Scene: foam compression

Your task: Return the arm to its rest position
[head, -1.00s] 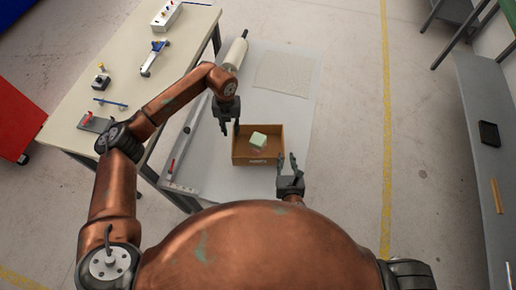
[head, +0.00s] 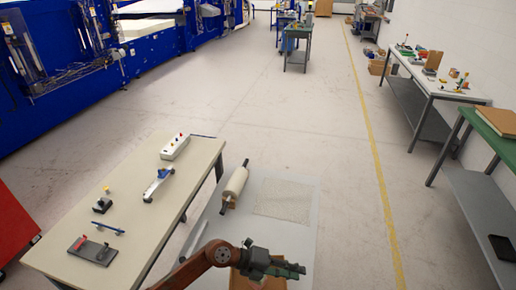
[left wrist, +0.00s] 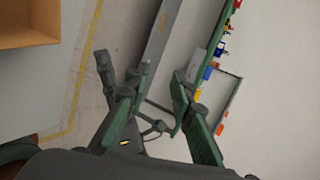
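My left gripper (head: 298,269) is at the bottom of the head view, above the cardboard box (head: 238,282). Its two fingers stand apart in the left wrist view (left wrist: 158,92), with nothing between them. The box is mostly cut off by the frame edge and covered by the gripper in the head view. Part of the box also shows at the upper left of the left wrist view (left wrist: 25,22). The pale green foam block is not visible now. My right gripper is out of view.
A grey-white table (head: 285,235) carries a white roll (head: 234,186) and a flat textured sheet (head: 285,200). A cream table (head: 140,205) with several tools stands at left. Workbenches (head: 432,92) line the right side. The floor (head: 340,140) between is open.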

